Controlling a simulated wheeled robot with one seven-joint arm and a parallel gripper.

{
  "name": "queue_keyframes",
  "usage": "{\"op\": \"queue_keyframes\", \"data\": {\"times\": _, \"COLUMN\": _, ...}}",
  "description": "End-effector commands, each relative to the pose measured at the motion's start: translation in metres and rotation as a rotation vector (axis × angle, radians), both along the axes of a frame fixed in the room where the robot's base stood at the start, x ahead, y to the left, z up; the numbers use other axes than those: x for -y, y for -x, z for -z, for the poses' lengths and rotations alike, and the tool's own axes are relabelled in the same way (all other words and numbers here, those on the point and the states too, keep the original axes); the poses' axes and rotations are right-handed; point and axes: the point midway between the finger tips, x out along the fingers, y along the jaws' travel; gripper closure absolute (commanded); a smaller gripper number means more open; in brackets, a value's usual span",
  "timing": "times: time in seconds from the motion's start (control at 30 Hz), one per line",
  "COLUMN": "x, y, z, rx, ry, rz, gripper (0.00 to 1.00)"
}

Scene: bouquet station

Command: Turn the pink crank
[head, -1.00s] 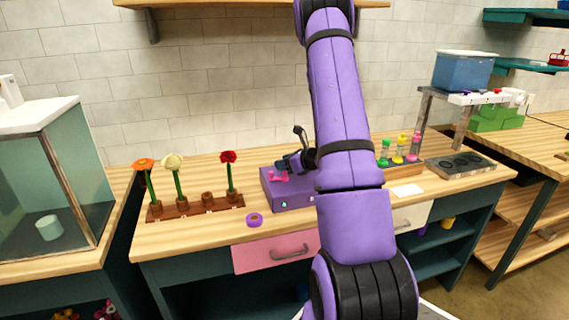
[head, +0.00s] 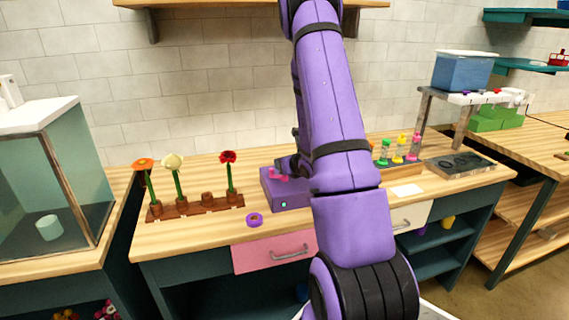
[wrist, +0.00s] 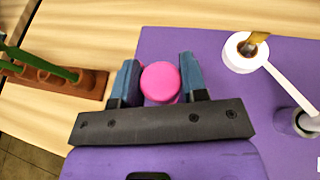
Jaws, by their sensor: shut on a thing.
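The pink crank (head: 282,178) is on top of a purple box (head: 289,197) on the workbench. In the wrist view its round pink knob (wrist: 160,82) sits between the two blue fingers of my gripper (wrist: 159,64), which is shut on it. In the head view my gripper (head: 289,164) is at the crank, mostly dark and partly hidden by my purple arm. The rest of the crank under the knob is hidden in the wrist view.
A brown flower rack (head: 190,209) stands left of the box, with several flowers. A purple tape roll (head: 254,219) lies in front, above the pink drawer (head: 275,254). Small coloured bottles (head: 399,150) stand to the right. A white ring with a rod (wrist: 246,53) lies over the box top.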

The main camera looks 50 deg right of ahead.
Motion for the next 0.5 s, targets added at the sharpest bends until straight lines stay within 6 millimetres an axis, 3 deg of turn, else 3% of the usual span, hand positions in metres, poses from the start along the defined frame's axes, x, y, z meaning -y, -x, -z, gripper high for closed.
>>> {"op": "queue_keyframes", "data": {"times": 0.2, "x": 0.0000, "y": 0.0014, "z": 0.0016, "rx": -0.005, "ry": -0.002, "rz": 0.001, "gripper": 0.84}}
{"op": "queue_keyframes", "data": {"times": 0.23, "x": 0.0000, "y": 0.0014, "z": 0.0016, "rx": -0.005, "ry": -0.002, "rz": 0.001, "gripper": 0.53}}
{"op": "queue_keyframes", "data": {"times": 0.3, "x": 0.0000, "y": 0.0012, "z": 0.0014, "rx": -0.004, "ry": -0.002, "rz": 0.000, "gripper": 0.38}}
{"op": "queue_keyframes", "data": {"times": 0.5, "x": -0.0001, "y": 0.0006, "z": 0.0007, "rx": -0.002, "ry": -0.001, "rz": -0.001, "gripper": 0.38}}
